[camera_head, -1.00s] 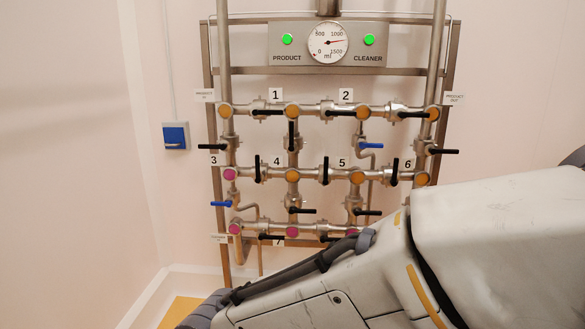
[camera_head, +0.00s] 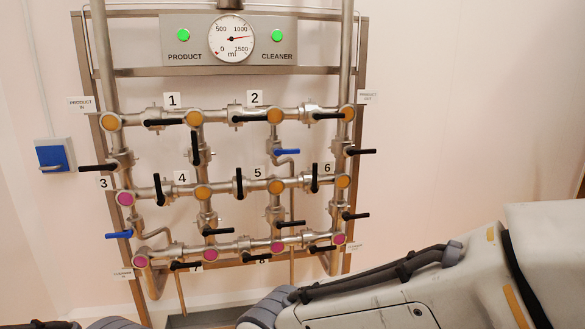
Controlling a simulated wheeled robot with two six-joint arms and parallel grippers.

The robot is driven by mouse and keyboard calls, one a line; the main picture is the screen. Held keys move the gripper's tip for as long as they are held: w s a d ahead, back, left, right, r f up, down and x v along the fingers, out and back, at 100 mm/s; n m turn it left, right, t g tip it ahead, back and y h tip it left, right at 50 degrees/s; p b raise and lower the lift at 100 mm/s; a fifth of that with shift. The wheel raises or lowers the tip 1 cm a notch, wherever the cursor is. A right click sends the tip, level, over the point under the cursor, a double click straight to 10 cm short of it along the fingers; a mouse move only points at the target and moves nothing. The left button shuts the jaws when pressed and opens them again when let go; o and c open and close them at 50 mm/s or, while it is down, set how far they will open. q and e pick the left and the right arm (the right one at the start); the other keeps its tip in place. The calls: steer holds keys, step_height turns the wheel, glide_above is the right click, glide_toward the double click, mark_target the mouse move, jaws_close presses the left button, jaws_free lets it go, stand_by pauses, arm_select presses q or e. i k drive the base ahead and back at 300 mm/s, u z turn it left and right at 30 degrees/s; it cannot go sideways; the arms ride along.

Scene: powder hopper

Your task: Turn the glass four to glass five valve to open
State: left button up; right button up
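The valve between glass four and glass five has a black handle (camera_head: 239,183) on the middle pipe row. This handle stands upright, across the pipe. Glass four (camera_head: 203,192) is an orange disc to its left, by label 4. Glass five (camera_head: 277,187) is an orange disc to its right, by label 5. Neither gripper shows. My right arm, white with dark cables, fills the lower right, below the pipes in the picture. A small dark part of my body shows at the bottom left edge.
Other black handles surround this one, such as the upright ones left of glass four (camera_head: 159,187) and near label 6 (camera_head: 315,178). A blue handle (camera_head: 287,152) sits above glass five. A gauge (camera_head: 232,39) with green lights tops the frame. A blue wall box (camera_head: 55,156) is left.

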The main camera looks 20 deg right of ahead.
mark_target(240, 195)
steer(key=z, duration=0.2)
steer(key=i, duration=1.2)
steer(key=u, duration=0.55)
